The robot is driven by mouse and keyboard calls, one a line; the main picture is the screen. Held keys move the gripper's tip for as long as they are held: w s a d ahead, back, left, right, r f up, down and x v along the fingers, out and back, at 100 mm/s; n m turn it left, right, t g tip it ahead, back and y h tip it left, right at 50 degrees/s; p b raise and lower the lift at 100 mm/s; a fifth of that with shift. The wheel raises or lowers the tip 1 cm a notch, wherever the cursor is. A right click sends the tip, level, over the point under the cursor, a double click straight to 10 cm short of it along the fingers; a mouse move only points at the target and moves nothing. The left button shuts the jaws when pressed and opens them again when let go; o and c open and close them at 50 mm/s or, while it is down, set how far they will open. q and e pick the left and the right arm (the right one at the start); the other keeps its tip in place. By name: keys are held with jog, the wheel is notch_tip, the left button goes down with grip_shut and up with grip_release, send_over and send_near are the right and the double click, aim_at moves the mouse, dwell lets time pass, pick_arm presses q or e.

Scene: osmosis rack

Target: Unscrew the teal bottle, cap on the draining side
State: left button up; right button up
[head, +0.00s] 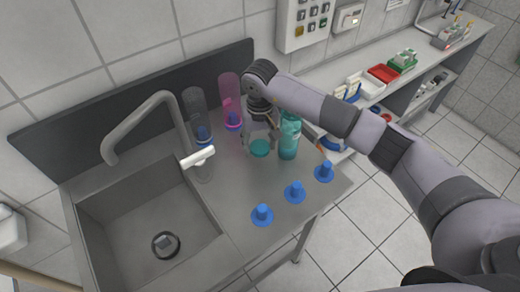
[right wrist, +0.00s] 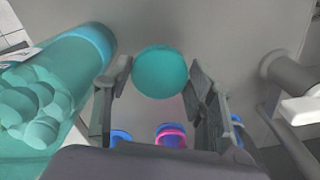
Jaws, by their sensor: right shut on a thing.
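The teal bottle (head: 289,138) stands upright on the steel draining side, just right of my right gripper. It also fills the left of the right wrist view (right wrist: 70,75). Its top appears uncapped in the head view. The round teal cap (head: 260,148) is apart from the bottle, to its left. My right gripper (head: 261,139) points down and is shut on the cap, which shows between its fingertips in the right wrist view (right wrist: 160,71). Whether the cap touches the steel cannot be told. My left gripper is out of view.
A sink (head: 150,222) with a tap (head: 150,105) lies left. Three empty blue pegs (head: 262,215) (head: 295,191) (head: 324,171) line the front. The steel between is clear.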

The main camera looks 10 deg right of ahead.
aim_at(260, 147)
notch_tip(260, 147, down, 3)
jog(key=shift+s+f+p, duration=0.1)
jog(key=shift+f+p, duration=0.1)
jog(key=shift+p, duration=0.3)
jog(key=shift+f, duration=0.35)
jog(key=shift+f, duration=0.1)
jog(key=shift+f, duration=0.15)
jog(key=o, duration=1)
